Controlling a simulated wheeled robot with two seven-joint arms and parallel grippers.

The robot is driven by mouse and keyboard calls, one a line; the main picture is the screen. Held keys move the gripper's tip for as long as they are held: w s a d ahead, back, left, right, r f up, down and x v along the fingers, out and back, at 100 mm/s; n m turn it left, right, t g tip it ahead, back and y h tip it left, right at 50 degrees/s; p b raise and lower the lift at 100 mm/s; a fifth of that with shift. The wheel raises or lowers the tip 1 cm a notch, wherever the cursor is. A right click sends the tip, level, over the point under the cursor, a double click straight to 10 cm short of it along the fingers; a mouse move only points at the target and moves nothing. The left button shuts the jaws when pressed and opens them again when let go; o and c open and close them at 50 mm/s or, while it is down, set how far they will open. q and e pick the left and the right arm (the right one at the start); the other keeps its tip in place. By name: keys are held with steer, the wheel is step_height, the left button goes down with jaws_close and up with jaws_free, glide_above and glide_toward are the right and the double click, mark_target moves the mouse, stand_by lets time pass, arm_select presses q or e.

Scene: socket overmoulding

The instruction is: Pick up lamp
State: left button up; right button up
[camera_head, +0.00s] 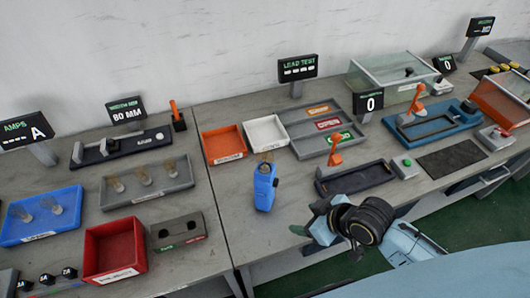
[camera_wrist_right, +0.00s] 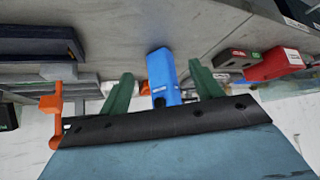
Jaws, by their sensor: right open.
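A blue upright block (camera_head: 265,188) stands near the front edge of the bench, with a small clear, tan-tinted piece on top that may be a lamp. Similar small clear pieces stand in the grey tray (camera_head: 107,204) and the blue tray (camera_head: 12,238) at left; they also look like lamps. My right gripper (camera_head: 309,217) is to the right of the blue block, open and empty. In the right wrist view, the blue block (camera_wrist_right: 161,72) appears between the two green fingers of my gripper (camera_wrist_right: 158,80), apart from both. My left gripper is out of view.
A red bin (camera_head: 140,252) and a dark two-hole block (camera_head: 178,232) stand front left. Orange (camera_head: 222,143) and white (camera_head: 265,131) bins stand behind the blue block. A dark tray with an orange lever (camera_head: 335,153) lies to the right. Bare bench surrounds the block.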

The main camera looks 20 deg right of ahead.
step_height(320, 180, up, 10)
steer(key=w+a+n+y+p, duration=0.2)
steer(key=n+y, duration=0.1)
steer(key=t+y, duration=0.2)
glide_toward(272, 158)
steer(key=shift+p+x, duration=0.8)
steer(key=shift+x, duration=5.3)
steer(key=c, duration=1.1)
